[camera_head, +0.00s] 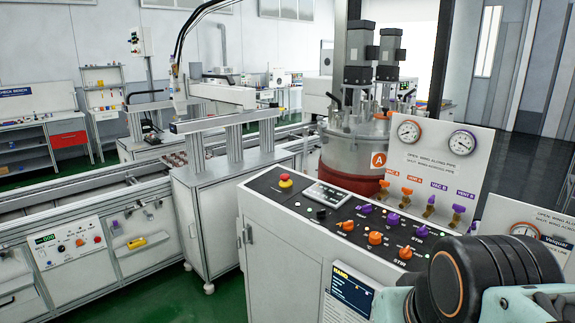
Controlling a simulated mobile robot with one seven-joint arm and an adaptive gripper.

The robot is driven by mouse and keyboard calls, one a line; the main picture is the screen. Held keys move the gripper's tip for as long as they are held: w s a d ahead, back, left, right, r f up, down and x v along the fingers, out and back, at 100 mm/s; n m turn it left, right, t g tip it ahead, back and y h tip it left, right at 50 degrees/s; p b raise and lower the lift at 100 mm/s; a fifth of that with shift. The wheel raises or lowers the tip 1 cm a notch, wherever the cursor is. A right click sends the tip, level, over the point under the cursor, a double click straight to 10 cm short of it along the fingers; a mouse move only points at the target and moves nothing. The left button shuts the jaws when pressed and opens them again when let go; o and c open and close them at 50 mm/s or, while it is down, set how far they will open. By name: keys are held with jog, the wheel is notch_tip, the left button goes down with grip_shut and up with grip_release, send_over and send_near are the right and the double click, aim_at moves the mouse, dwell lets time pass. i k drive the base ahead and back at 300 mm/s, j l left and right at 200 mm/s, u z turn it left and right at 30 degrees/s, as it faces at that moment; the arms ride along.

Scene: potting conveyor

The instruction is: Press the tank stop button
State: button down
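A white control console (262,262) stands in front of me with a dark sloped panel on top. A red mushroom button on a yellow base (285,181) sits at the panel's far left. Orange knobs (376,238) and purple knobs (393,219) fill the middle and right, with small labels, one reading "STIR". A black button (320,213) sits left of them. I cannot read which control is marked tank stop. A steel tank (352,150) with an orange "A" mark stands behind the console. My arm's dark link covers the lower right; my gripper is not visible.
A gauge board (445,155) with two dials and several orange and purple valves rises behind the panel. A second gauge board (530,235) is at the right, partly behind my arm. A conveyor (80,190) runs along the left. Green floor shows between it and the console.

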aim_at(285, 177)
jog(key=i+j, duration=0.35)
jog(key=i, duration=0.15)
jog(key=i+j, duration=0.35)
jog(key=i, duration=0.15)
jog(key=i+j, duration=0.35)
jog(key=i, duration=0.2)
jog(key=i+j, duration=0.35)
jog(key=i, duration=0.15)
jog(key=j, duration=0.65)
jog(key=l, duration=0.65)
